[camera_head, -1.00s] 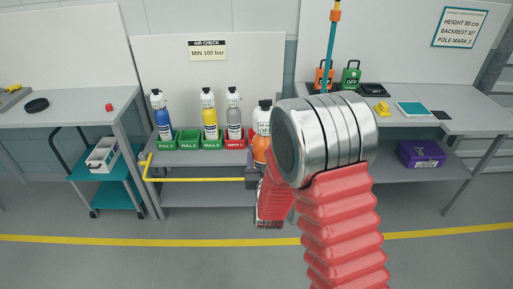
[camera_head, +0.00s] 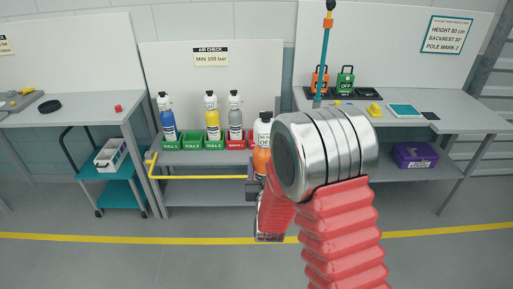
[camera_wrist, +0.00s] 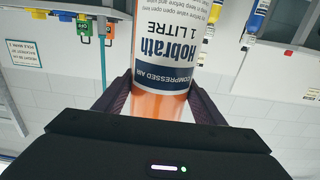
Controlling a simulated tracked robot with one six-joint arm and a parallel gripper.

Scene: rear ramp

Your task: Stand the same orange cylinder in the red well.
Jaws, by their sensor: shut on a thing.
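The red well (camera_head: 236,144) is on the shelf, just left of the held cylinder. A grey cylinder (camera_head: 235,115) stands at that red well. Anything right of it is hidden.
A blue cylinder (camera_head: 168,120) and a yellow cylinder (camera_head: 212,118) stand in green wells left of the red one. A yellow rail (camera_head: 200,178) runs along the rack front. Benches flank the rack. A teal cart (camera_head: 122,170) stands left. The floor in front is clear.

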